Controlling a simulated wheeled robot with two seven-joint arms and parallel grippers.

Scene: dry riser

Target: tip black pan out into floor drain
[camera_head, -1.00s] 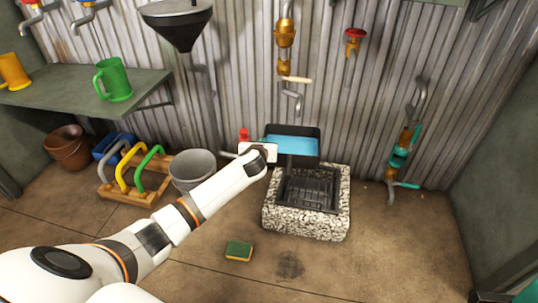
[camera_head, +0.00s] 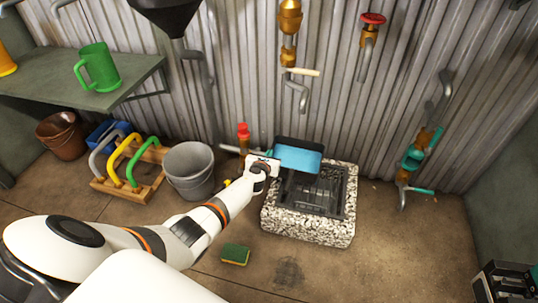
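The black pan (camera_head: 279,142) has a bright blue layer inside. It is held tilted above the back left part of the floor drain (camera_head: 318,193), a black grate set in a speckled stone block. My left gripper (camera_head: 264,166) is at the left side of the pan and looks shut on its handle, part of which sticks out to the left. Its fingertips are mostly hidden by the hand. The blue layer now faces me and reaches the pan's near edge. No falling stream can be made out.
A grey bucket (camera_head: 189,171) and a wooden rack with coloured handles (camera_head: 131,171) stand left of the drain. A red-topped pipe (camera_head: 243,138) rises behind the gripper. A green sponge (camera_head: 235,254) lies on the floor in front. The floor right of the drain is clear.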

